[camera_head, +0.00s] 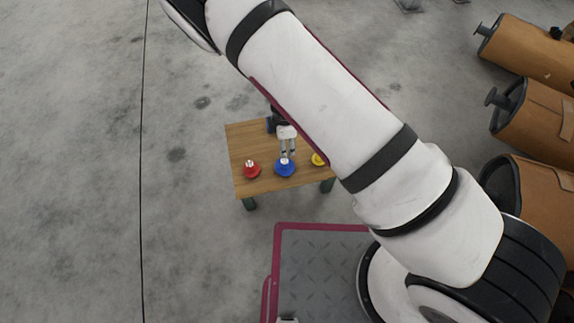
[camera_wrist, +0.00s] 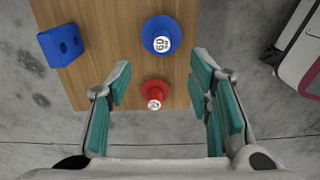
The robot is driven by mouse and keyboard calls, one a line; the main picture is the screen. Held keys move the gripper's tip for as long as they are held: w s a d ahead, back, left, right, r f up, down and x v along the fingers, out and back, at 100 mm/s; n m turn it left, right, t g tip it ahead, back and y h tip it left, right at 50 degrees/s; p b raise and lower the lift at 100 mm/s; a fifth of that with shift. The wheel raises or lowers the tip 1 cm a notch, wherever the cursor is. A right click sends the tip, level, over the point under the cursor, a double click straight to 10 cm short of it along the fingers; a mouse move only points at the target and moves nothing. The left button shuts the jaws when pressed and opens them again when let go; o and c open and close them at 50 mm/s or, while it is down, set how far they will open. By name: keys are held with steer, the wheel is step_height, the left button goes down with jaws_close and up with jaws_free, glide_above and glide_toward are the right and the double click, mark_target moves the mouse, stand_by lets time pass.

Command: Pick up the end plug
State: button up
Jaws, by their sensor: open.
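Three plugs stand on a small wooden table in the head view: a red plug (camera_head: 251,169) at left, a blue plug (camera_head: 284,167) in the middle and a yellow plug (camera_head: 318,159) at right, partly behind my arm. Each seems to have a wide round base and a narrower top. In the wrist view the blue plug (camera_wrist: 161,36) is beyond my fingertips, and the red plug (camera_wrist: 155,93) appears between my fingers, below them. My gripper (camera_wrist: 161,72) is open and empty, with teal pads. In the head view my gripper (camera_head: 288,150) appears just behind the blue plug.
The wooden table (camera_head: 241,140) has bare room at its left. A blue block with holes (camera_wrist: 60,45) sits at its edge in the wrist view. Grey concrete floor (camera_head: 80,160) is open at left.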

mark_target(284, 161)
step_height(284, 161, down, 8)
steer(key=b, duration=0.3)
steer(key=shift+r, duration=0.15)
steer(key=shift+s+a+f+b, duration=0.1)
steer(key=shift+f+b, duration=0.8)
steer(key=shift+f, duration=0.45)
steer(key=shift+s+a+f+b, duration=0.1)
steer(key=shift+f+b, duration=0.75)
steer(key=shift+f, duration=0.45)
steer(key=shift+r, duration=0.1)
jaws_close()
